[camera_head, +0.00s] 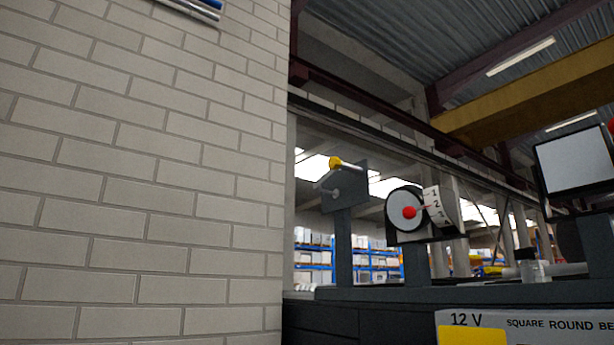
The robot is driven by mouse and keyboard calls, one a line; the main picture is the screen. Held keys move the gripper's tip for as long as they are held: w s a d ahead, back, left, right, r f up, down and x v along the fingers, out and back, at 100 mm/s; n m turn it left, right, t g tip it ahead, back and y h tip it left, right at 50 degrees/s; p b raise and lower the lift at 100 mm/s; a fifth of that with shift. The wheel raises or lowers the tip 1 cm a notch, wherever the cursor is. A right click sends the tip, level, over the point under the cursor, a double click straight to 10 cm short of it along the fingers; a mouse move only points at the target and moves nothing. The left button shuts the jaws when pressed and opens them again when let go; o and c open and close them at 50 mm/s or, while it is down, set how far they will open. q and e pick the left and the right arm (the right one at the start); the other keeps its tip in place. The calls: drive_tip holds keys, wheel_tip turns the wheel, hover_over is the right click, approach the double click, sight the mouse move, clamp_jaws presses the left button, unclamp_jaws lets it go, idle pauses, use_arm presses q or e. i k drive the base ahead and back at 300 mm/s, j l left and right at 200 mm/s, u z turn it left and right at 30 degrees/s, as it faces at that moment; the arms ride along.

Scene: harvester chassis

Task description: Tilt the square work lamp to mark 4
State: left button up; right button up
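The square work lamp (574,160) stands at the right edge, with a pale square face in a black frame, on a dark post (597,245). Part of a red knob (611,126) shows beside its upper right corner, cut off by the picture edge. No scale or mark for this lamp is visible, so its tilt setting cannot be read. Neither of my grippers is in view.
A round lamp (400,222) with a red knob (409,213) and a numbered scale (437,206) stands mid-right. A bracket with a yellow-tipped lever (335,162) is left of it. A white label panel (560,325) is below. A brick wall (140,180) fills the left.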

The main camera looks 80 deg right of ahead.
sight(578, 164)
drive_tip(key=z, duration=2)
drive_tip(key=k+z, duration=0.1)
drive_tip(key=z, duration=1.95)
drive_tip(key=k, duration=0.05)
